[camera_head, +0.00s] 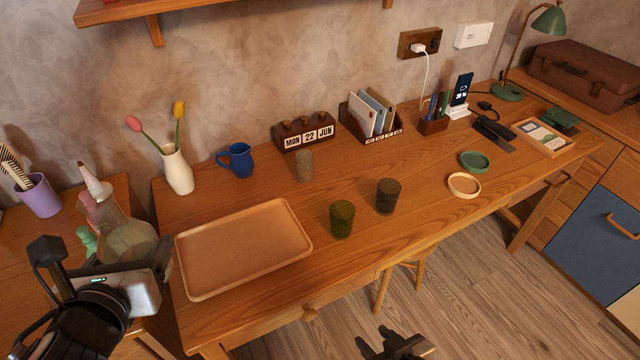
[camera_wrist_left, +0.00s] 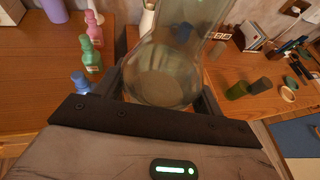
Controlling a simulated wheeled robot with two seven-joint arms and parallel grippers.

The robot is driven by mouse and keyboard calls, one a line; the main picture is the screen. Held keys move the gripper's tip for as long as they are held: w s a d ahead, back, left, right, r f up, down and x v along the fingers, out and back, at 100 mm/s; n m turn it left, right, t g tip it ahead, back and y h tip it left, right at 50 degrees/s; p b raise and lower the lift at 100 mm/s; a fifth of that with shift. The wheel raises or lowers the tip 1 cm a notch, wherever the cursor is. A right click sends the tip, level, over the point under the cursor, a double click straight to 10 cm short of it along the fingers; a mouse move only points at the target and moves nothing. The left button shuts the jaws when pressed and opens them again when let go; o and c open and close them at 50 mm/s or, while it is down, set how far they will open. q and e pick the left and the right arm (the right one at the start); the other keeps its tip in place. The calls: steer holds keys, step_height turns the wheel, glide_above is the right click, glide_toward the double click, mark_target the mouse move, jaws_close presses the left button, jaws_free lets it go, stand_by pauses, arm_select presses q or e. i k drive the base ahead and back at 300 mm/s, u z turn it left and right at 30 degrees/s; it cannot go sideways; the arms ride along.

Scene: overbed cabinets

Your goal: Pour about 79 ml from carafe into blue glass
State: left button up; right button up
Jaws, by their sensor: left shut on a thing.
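The clear glass carafe (camera_head: 128,240) is in my left gripper (camera_head: 125,268), above the left side of the desk area. In the left wrist view the carafe (camera_wrist_left: 165,75) sits between the fingers (camera_wrist_left: 160,95), its wide body close to the camera. Its liquid level is hard to make out. No glass looks clearly blue. A green glass (camera_head: 342,220) and a dark smoky glass (camera_head: 388,196) stand upright on the desk, with a small brownish glass (camera_head: 304,166) behind. My right gripper (camera_head: 396,345) shows partly at the bottom edge, apart from everything on the desk.
An empty wooden tray (camera_head: 245,245) lies left of the glasses. A blue jug (camera_head: 237,160), a white vase (camera_head: 178,170) and a calendar block (camera_head: 305,133) stand behind. Two coasters, green (camera_head: 474,161) and pale (camera_head: 464,185), lie to the right. Several small bottles (camera_wrist_left: 90,55) stand at left.

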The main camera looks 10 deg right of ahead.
mark_target(389, 189)
steer(key=k, duration=0.45)
steer(key=z, duration=2.4)
steer(key=i, duration=1.45)
steer(key=u, duration=2.25)
steer(key=i, duration=0.5)
steer(key=u, duration=0.15)
